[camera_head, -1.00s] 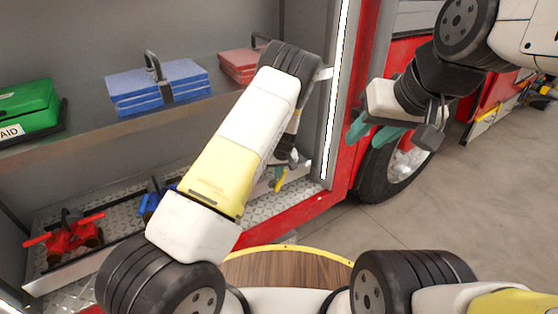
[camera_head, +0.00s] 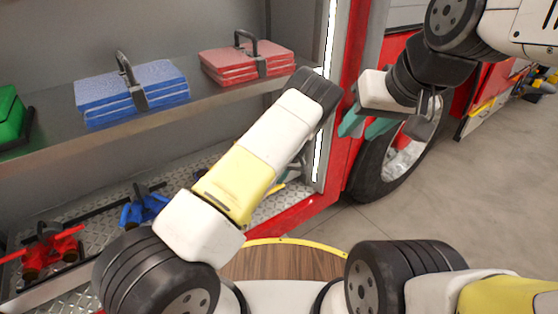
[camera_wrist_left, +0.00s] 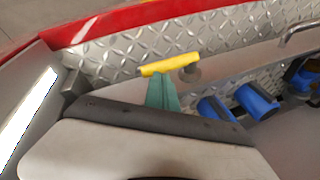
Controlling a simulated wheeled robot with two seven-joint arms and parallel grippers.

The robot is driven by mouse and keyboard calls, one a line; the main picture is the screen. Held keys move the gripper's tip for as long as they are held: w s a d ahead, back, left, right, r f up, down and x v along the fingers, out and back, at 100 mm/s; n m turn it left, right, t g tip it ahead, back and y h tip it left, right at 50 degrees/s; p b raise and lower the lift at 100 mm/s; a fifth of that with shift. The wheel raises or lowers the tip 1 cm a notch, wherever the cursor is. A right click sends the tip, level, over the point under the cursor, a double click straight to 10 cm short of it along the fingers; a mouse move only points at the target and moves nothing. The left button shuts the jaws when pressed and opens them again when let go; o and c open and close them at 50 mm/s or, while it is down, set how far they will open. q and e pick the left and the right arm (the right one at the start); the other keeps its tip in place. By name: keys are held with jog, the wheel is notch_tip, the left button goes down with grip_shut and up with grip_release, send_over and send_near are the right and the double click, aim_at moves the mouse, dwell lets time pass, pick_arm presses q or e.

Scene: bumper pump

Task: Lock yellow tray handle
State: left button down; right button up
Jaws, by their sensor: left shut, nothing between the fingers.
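The yellow tray handle (camera_wrist_left: 170,65) lies across the edge of the tray in the left wrist view, with a grey round pivot by its right end. My left gripper (camera_wrist_left: 163,80) is shut, its green fingertips just below the handle in that view; whether they touch it I cannot tell. In the head view my left forearm hides most of this gripper, and only a bit of the yellow handle (camera_head: 274,190) shows beside the arm. My right gripper (camera_head: 366,126) hangs in front of the truck's wheel, its green fingers apart and empty.
The lower tray holds a red fitting (camera_head: 44,252) and a blue fitting (camera_head: 143,206). The shelf above carries a blue case (camera_head: 130,90), a red case (camera_head: 245,62) and a green box (camera_head: 10,120). A lit door post (camera_head: 325,90) stands right of the left arm.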

pick_arm(q)
jog(key=shift+w+d+f, duration=0.1)
jog(key=shift+w+f, duration=0.05)
jog(key=shift+f, duration=0.2)
jog(key=shift+d+f, duration=0.15)
jog(key=shift+f, duration=0.15)
jog(key=shift+d+f, duration=0.1)
jog(key=shift+f, duration=0.1)
jog(key=shift+d+r, duration=0.25)
jog(key=shift+r, duration=0.25)
jog(key=v, duration=0.7)
jog(key=shift+a+r, duration=0.2)
jog(key=shift+r, duration=0.05)
